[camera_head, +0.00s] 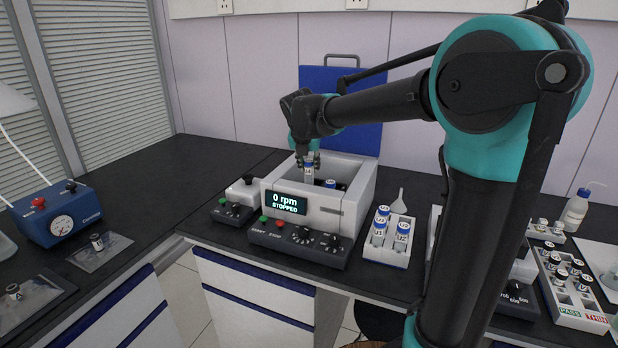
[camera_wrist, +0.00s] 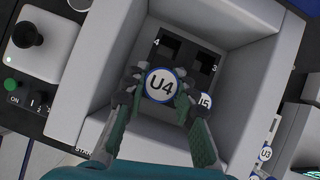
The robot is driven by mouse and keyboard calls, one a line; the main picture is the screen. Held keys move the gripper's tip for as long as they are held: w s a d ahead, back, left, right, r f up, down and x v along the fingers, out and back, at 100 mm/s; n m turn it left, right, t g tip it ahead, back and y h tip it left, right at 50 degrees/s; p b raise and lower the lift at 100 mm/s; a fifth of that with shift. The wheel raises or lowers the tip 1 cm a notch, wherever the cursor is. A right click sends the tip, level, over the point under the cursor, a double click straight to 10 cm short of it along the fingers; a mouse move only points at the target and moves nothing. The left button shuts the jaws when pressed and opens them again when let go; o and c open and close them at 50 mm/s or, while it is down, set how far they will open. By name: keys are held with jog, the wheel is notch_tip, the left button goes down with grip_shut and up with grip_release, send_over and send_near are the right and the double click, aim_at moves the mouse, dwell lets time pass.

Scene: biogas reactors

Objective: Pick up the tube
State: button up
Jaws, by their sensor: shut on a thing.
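My gripper (camera_head: 305,160) is shut on a tube with a round white-and-blue cap marked U4 (camera_wrist: 161,86). In the head view this tube (camera_head: 308,169) shows just below my fingers, at the open top of the centrifuge (camera_head: 352,172). In the wrist view its cap sits between both fingers and hides what is under it. A second blue-rimmed cap, partly hidden by my finger and seeming to read U5 (camera_wrist: 204,101), is in the chamber to the right. Slots marked 4 (camera_wrist: 172,48) and 3 (camera_wrist: 203,66) look dark and empty.
The centrifuge's display (camera_head: 284,202) reads 0 rpm, stopped, and its blue lid (camera_head: 355,135) stands open behind. A white rack (camera_head: 373,250) with several capped tubes stands to the right. A small white device (camera_head: 243,193) is close on the left. The chamber walls surround my fingers.

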notch_tip(320, 180, up, 14)
dwell(0.3)
dwell(0.8)
